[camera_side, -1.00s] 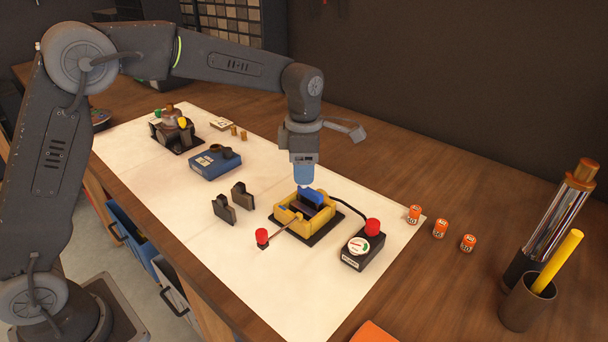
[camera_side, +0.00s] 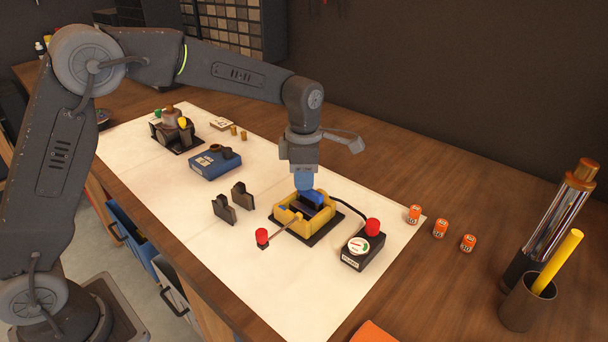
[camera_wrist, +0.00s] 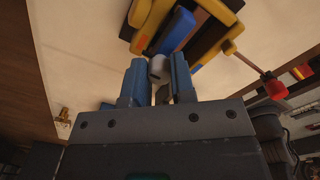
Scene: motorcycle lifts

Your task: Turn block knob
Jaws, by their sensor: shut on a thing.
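A yellow fixture (camera_side: 289,216) stands on a black base on the white mat. It holds a dark block with a blue part (camera_side: 319,197); the fixture (camera_wrist: 205,48) and blue part (camera_wrist: 175,30) also show in the wrist view. My gripper (camera_side: 306,191) points down at the far side of the fixture. In the wrist view, a small pale grey knob (camera_wrist: 158,68) sits between the blue fingers of my gripper (camera_wrist: 157,64), and they are shut on it. The fingertips hide much of the block's far end in the side view. I cannot tell the knob's angle.
A red-knobbed lever (camera_side: 262,237) sticks out at the fixture's front left. A gauge box (camera_side: 363,250) with a red button stands at its right, joined by a black cable. Two dark plates (camera_side: 233,202) stand at left. Orange cylinders (camera_side: 440,229) stand on bare wood.

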